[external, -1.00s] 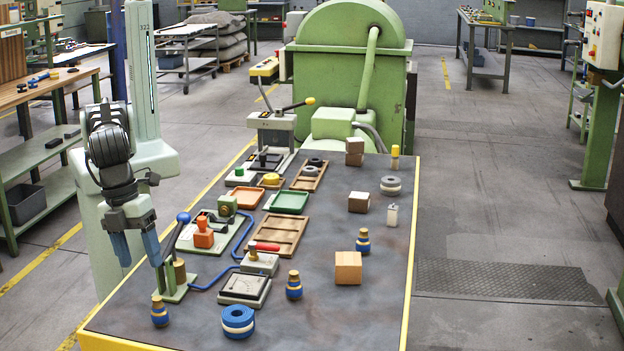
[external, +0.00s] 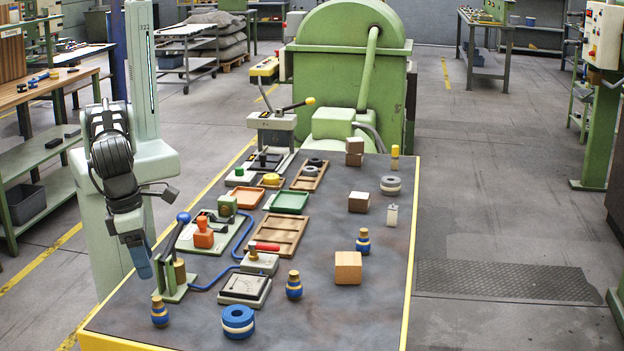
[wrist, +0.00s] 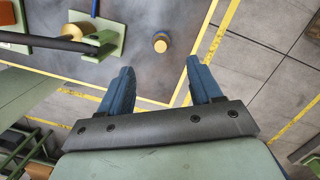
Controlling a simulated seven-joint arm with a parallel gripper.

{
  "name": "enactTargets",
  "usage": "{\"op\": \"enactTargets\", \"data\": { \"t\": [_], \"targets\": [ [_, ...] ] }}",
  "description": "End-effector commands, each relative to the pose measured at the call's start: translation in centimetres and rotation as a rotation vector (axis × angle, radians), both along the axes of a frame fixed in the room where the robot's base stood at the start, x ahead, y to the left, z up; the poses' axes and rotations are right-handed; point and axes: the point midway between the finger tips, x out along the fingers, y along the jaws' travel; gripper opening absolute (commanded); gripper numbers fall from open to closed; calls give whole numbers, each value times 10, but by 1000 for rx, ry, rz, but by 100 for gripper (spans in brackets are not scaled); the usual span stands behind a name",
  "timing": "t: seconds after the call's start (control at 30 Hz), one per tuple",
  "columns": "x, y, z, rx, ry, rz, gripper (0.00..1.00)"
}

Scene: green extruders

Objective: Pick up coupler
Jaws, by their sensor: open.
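I cannot tell for certain which object is the coupler. Small blue parts with wooden tops and pale bands stand upright on the table: one near the front left corner (external: 160,312), one by the gauge box (external: 294,286) and one farther back (external: 363,242). The front left part also shows from above in the wrist view (wrist: 160,43), ahead of my fingers. My gripper (external: 142,264) has blue fingers and hangs at the table's left edge, above and behind that part. In the wrist view my gripper (wrist: 163,80) is open, with nothing between the fingers.
A green lever stand with a blue knob (external: 183,218) stands close to my gripper. A blue ring stack (external: 238,320), a gauge box (external: 244,288) and a wooden cube (external: 348,268) are nearby. Trays and green fixtures fill the left middle.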

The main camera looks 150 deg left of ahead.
Motion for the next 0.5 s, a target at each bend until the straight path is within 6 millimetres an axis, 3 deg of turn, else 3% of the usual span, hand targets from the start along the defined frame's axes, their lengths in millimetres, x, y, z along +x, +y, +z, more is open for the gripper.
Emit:
{"op": "enactTargets", "data": {
  "t": [0.3, 0.5],
  "targets": [
    [2, 8, -53, 0, 1, 2, 64],
    [3, 10, -69, 0, -1, 2, 64]
  ]
}}
